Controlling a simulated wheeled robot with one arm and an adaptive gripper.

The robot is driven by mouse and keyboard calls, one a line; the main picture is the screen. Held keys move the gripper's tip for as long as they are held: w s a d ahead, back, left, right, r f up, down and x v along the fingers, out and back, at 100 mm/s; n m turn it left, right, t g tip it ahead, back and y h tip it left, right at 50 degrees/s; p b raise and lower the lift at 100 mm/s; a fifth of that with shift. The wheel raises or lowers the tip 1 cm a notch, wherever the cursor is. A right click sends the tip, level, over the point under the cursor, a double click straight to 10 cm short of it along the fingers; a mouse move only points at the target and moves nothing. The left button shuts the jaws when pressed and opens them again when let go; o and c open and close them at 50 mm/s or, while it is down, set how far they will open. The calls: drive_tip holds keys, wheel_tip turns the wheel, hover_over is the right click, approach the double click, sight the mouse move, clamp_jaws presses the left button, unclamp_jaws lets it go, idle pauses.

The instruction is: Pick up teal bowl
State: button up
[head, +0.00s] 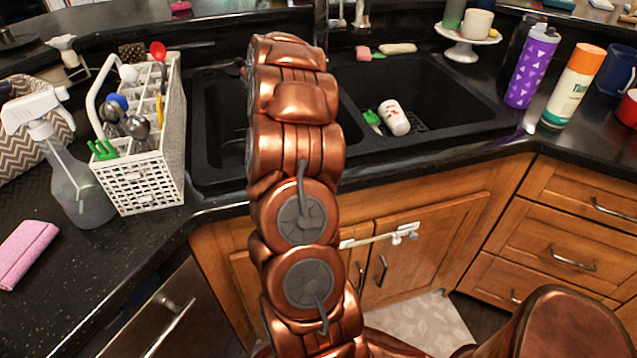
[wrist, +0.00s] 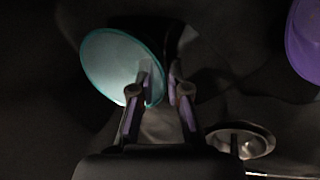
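The teal bowl (wrist: 112,62) shows in the wrist view, left of centre, tilted with its pale inside facing the camera. My gripper (wrist: 161,82) is at the bowl's right edge in the wrist view. Its left fingertip overlaps the inside of the bowl, and its right fingertip is just outside the rim. The fingers are apart, with a narrow gap and the rim between them. I cannot tell whether they touch the bowl. In the head view my arm hides the gripper and the bowl.
A metal drain (wrist: 240,141) and a purple object (wrist: 304,40) are right of my gripper. A white utensil caddy (head: 140,182) stands left of the sink, and a purple bottle (head: 531,68) stands right.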

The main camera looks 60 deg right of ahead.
drive_tip(key=shift+s+f, duration=0.1)
drive_tip(key=shift+f, duration=0.1)
clamp_jaws()
idle(0.4)
